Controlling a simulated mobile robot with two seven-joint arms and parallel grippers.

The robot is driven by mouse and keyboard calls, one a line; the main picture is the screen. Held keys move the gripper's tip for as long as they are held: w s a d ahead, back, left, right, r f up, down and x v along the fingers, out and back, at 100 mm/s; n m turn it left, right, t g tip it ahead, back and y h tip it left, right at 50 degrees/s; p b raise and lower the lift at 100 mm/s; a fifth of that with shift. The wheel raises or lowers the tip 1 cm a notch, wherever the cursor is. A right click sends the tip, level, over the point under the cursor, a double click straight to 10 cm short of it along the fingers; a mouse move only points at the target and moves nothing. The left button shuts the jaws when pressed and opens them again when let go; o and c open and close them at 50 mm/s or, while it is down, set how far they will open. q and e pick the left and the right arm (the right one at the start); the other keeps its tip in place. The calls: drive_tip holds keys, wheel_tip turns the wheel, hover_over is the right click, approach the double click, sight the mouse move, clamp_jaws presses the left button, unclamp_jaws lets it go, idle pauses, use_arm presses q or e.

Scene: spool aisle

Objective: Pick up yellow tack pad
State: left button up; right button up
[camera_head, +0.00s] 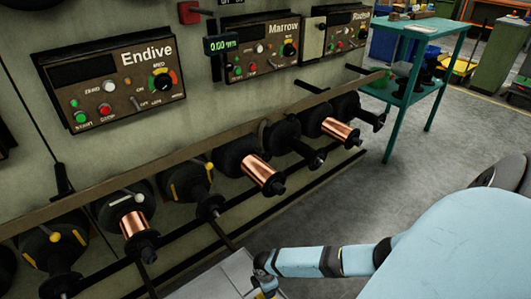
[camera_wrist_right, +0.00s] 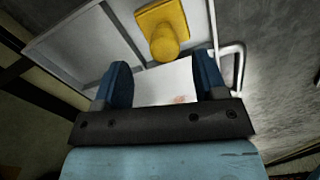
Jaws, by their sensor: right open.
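The yellow tack pad (camera_wrist_right: 162,28) shows in the right wrist view, a flat yellow block with a round knob. It lies in a grey tray (camera_wrist_right: 75,42), near the tray's right side. My right gripper (camera_wrist_right: 163,82) is open, with its two blue fingers apart and the pad beyond their tips. No contact with the pad shows. In the head view my right gripper (camera_head: 265,276) is at the bottom middle, over the grey tray (camera_head: 212,282). My left gripper is not in view.
A white sheet (camera_wrist_right: 168,82) with a reddish smudge lies below the fingers. A metal handle (camera_wrist_right: 238,65) stands at the tray's right. In the head view, copper spools (camera_head: 262,174) line the machine wall at left. A teal table (camera_head: 412,30) stands at the back right.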

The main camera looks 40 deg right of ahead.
drive_tip(key=f+b, duration=0.1)
drive_tip(key=f, duration=0.2)
drive_tip(key=shift+s+a+f+b, duration=0.15)
drive_tip(key=shift+s+f+b, duration=0.05)
drive_tip(key=shift+b, duration=0.15)
drive_tip(key=shift+f, duration=0.45)
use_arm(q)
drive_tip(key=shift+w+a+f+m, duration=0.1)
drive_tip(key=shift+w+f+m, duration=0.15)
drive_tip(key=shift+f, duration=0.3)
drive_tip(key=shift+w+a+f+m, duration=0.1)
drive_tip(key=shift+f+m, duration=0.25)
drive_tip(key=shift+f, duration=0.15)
use_arm(e)
drive_tip(key=c, duration=1)
drive_tip(key=shift+r, duration=0.15)
wheel_tip(320, 180, up, 4)
drive_tip(key=shift+r+p, duration=0.1)
drive_tip(key=shift+p, duration=1.1)
use_arm(q)
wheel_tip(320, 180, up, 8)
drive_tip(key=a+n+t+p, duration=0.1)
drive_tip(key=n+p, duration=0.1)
drive_tip(key=p, duration=0.5)
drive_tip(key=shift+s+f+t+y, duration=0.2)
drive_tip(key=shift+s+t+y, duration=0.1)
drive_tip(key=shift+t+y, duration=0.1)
use_arm(e)
drive_tip(key=shift+r, duration=7.8)
